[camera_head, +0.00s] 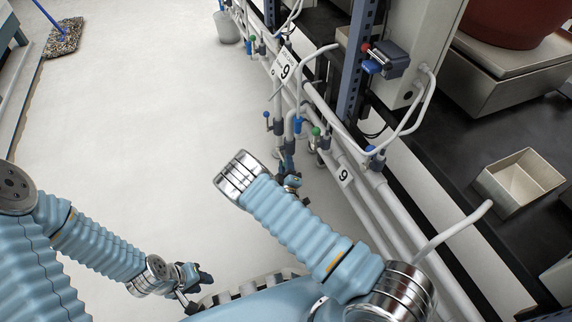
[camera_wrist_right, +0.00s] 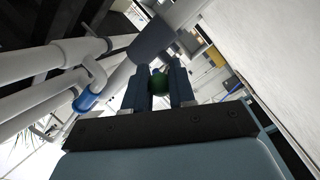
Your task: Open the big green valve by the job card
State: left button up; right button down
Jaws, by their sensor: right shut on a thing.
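A grey fitting and a pipe lie just beyond the knob. In the head view my right gripper (camera_head: 290,183) is low beside the pipes, partly hidden by its wrist, and the held knob cannot be made out there. Another green knob (camera_head: 316,131) shows on the pipes to its right. A white card marked 9 (camera_head: 285,65) hangs on the upper pipes. My left gripper (camera_head: 195,282) is over the floor, away from the pipes; its jaw opening is unclear.
Blue-handled valves (camera_head: 267,115) and a small 9 label (camera_head: 344,175) are on the pipe run. A blue pipe part (camera_wrist_right: 88,98) is left of the right gripper. A dark bench with an open box (camera_head: 520,181) stands right.

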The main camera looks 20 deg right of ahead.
jog(key=shift+r, duration=0.15)
jog(key=shift+r+g+p, duration=0.6)
jog(key=shift+p, duration=0.45)
jog(key=shift+w+r+n+g+y+p, duration=0.15)
jog(key=shift+r+n+g+y+p, duration=0.15)
jog(key=shift+r+n+g+p, duration=0.6)
jog(key=shift+w+r+g+p, duration=0.25)
jog(key=shift+r+g+p, duration=0.05)
jog(key=shift+g+p, duration=0.8)
jog(key=shift+w+a+r+g+p, duration=0.1)
jog(key=shift+w+r+g+p, duration=0.2)
jog(key=shift+g+p, duration=0.25)
jog(key=shift+y, duration=0.3)
jog(key=c, duration=1)
grip_release()
